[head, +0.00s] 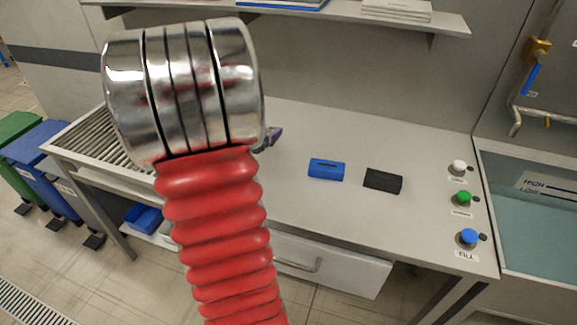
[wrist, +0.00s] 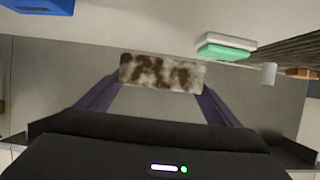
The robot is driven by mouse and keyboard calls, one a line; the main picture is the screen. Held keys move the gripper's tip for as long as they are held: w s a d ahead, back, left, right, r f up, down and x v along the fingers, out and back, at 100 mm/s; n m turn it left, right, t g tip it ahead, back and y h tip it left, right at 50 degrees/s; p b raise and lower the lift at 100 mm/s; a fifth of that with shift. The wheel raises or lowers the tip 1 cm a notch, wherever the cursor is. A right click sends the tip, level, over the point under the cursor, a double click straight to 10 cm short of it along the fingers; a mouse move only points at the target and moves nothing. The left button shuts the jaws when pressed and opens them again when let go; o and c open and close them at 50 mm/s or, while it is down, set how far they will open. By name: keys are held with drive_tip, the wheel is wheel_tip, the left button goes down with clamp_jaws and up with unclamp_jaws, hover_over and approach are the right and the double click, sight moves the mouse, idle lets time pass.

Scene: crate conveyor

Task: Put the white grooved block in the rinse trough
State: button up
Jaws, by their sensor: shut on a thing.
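My gripper (wrist: 160,88) has purple fingers shut on a white block (wrist: 162,72) with brown stains, seen in the wrist view. The block spans the gap between the fingertips; whether it has grooves cannot be told. In the head view my arm hides the block and most of the gripper; only a bit of purple finger (head: 271,137) shows beside the arm, over the left part of the bench. The rinse trough (head: 483,165) is at the right edge of the head view, with bluish water and a HIGH/LOW level sign on its back wall.
A blue block (head: 326,170) and a black block (head: 383,181) lie on the bench (head: 340,225). White, green (head: 463,198) and blue buttons stand beside the trough. A brass-fitted tap (head: 515,120) hangs above its back left. A roller conveyor (head: 85,140) is at left; a green-white pad (wrist: 226,46) lies near it.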

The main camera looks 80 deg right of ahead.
drive_tip(key=shift+f, duration=2.65)
drive_tip(key=shift+f, duration=2.1)
drive_tip(key=o, duration=1.2)
drive_tip(key=shift+f, duration=0.1)
drive_tip(key=shift+c, duration=0.2)
drive_tip(key=v, duration=1.2)
drive_tip(key=shift+s, duration=0.1)
